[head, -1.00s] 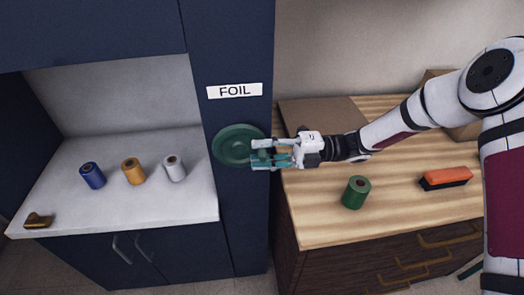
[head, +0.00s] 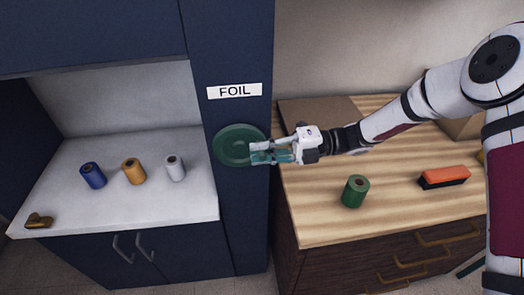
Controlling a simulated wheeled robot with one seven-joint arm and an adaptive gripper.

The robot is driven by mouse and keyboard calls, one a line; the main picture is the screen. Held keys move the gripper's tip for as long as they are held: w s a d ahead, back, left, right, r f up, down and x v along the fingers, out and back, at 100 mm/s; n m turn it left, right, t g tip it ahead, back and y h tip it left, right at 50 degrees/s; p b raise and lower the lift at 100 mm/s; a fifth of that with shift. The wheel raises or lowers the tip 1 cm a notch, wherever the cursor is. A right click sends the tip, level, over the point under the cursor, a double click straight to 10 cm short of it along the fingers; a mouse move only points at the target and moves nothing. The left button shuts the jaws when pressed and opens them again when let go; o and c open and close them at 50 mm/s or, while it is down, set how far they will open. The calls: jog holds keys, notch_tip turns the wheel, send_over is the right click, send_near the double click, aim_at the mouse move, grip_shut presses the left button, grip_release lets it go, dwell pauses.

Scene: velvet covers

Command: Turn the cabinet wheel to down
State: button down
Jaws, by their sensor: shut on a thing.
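The round green cabinet wheel (head: 229,147) is mounted on the dark blue cabinet post, below a white FOIL label (head: 234,91). My gripper (head: 264,153) reaches in from the right and is shut on the wheel at its right side. The fingers cover that part of the rim, so the exact hold is hidden. I cannot tell from any mark on the wheel which way it is turned.
A blue roll (head: 93,174), an orange roll (head: 134,171) and a white roll (head: 175,168) stand in the left niche. A brass-coloured piece (head: 39,221) lies there too. A green roll (head: 355,191) and an orange-black brush (head: 443,177) sit on the wooden top (head: 310,220), below my arm.

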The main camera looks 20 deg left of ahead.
jog(key=h, duration=0.1)
jog(key=r+t+h+p, duration=0.1)
jog(key=r+h, duration=0.1)
jog(key=shift+s+a+t+p, duration=0.3)
jog(key=shift+a+t+p, duration=0.05)
jog(key=shift+a+t, duration=0.05)
jog(key=shift+s+a+r+t+h+p, duration=0.1)
jog(key=shift+a+r+t+h+p, duration=0.25)
jog(key=shift+h, duration=0.3)
jog(key=shift+s+a+r+t+h+p, duration=0.1)
jog(key=shift+t+h+p, duration=0.3)
jog(key=shift+h, duration=0.25)
jog(key=c, duration=1.5)
grip_release()
jog(key=shift+f, duration=0.1)
jog(key=shift+d, duration=0.1)
